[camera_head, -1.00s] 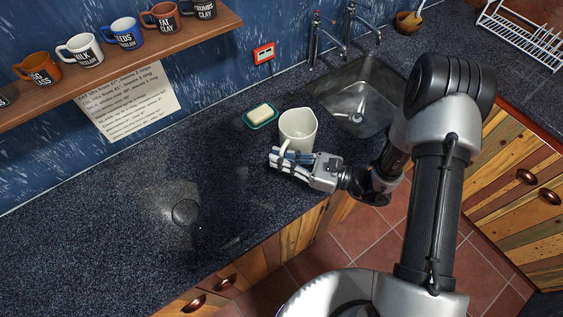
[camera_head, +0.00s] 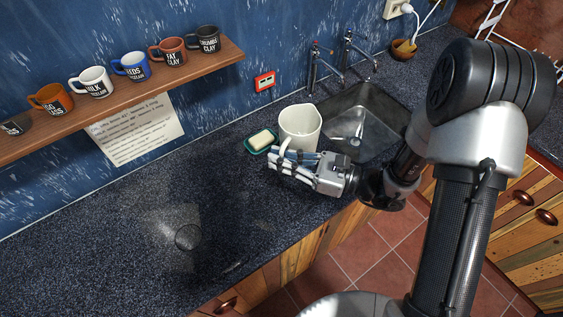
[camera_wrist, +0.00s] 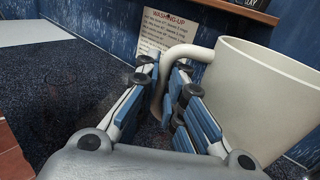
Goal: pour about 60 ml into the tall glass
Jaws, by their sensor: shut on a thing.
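A white jug (camera_head: 300,126) stands upright or nearly so at the end of my arm, near the sink; I cannot tell whether its base touches the counter. My gripper (camera_head: 280,158) is shut on its handle. In the wrist view the jug (camera_wrist: 262,90) is at the right, with its handle between the fingers of my gripper (camera_wrist: 164,95). The contents of the jug are hidden. A clear glass (camera_head: 187,238) stands on the dark counter at the lower left, well apart from the jug. Its outline is faint and its height and contents are hard to tell.
A soap bar in a green dish (camera_head: 262,141) lies just left of the jug. The sink (camera_head: 362,118) with taps is behind right. A shelf (camera_head: 130,84) of several mugs and a paper notice (camera_head: 138,128) are on the wall. The counter (camera_head: 110,210) between is clear.

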